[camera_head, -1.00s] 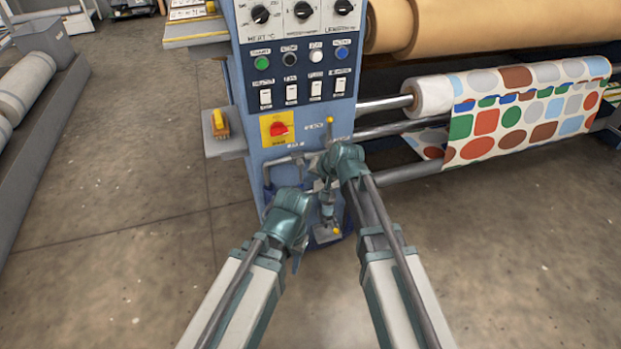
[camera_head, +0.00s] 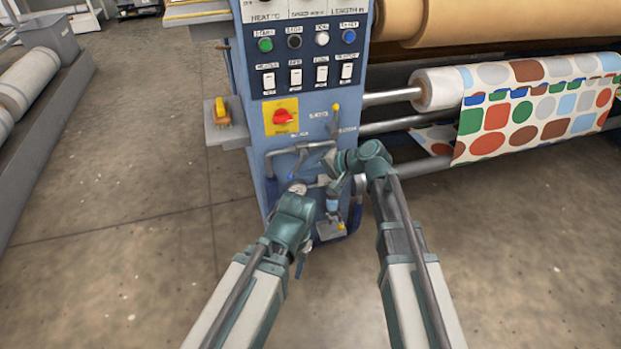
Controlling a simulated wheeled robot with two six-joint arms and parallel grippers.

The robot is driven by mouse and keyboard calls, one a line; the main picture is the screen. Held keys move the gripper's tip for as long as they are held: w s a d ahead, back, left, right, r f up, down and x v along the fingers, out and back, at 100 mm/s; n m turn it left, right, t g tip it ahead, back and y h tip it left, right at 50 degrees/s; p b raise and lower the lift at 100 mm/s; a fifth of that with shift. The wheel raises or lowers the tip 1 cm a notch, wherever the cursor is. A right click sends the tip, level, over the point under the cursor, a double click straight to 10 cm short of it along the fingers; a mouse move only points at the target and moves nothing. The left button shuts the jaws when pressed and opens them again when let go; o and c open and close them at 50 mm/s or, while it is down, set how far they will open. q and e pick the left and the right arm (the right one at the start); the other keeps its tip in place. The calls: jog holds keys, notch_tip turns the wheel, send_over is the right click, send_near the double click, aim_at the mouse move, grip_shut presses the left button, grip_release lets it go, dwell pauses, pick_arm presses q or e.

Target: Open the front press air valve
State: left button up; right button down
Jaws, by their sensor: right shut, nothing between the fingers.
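The blue press column (camera_head: 300,100) stands in front of me in the head view. Its lower face carries grey air piping (camera_head: 300,150), a small round gauge (camera_head: 298,188) and a lever with a yellow tip (camera_head: 336,107). Which fitting is the front press air valve I cannot tell for sure. My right gripper (camera_head: 331,182) is shut and empty, in front of the piping, right of the gauge and below the yellow-tipped lever. It hides part of the fittings; contact cannot be made out. My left gripper (camera_head: 300,265) is low in front of the column; its fingers are mostly hidden.
A red rotary switch on a yellow plate (camera_head: 282,117) and rows of buttons sit above the piping. A side shelf with a yellow control (camera_head: 221,112) juts out left. A roll of patterned fabric (camera_head: 530,105) extends right. The floor (camera_head: 140,230) is open on the left.

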aim_at(296, 169)
jog(key=shift+s+a+m+y+b, duration=0.15)
jog(key=shift+a+m+y+b, duration=0.35)
jog(key=shift+y+b, duration=0.6)
pick_arm(q)
jog(key=shift+f, duration=1.75)
pick_arm(e)
jog(key=shift+s+a+r+m+y, duration=0.2)
jog(key=shift+a+r+y, duration=0.1)
jog(key=shift+a+r, duration=0.2)
jog(key=shift+s+a+r+m+y, duration=0.1)
jog(key=shift+s+a+r+y, duration=0.05)
jog(key=shift+a+r+y, duration=0.3)
jog(key=shift+a, duration=0.1)
pick_arm(q)
jog(key=shift+r, duration=0.1)
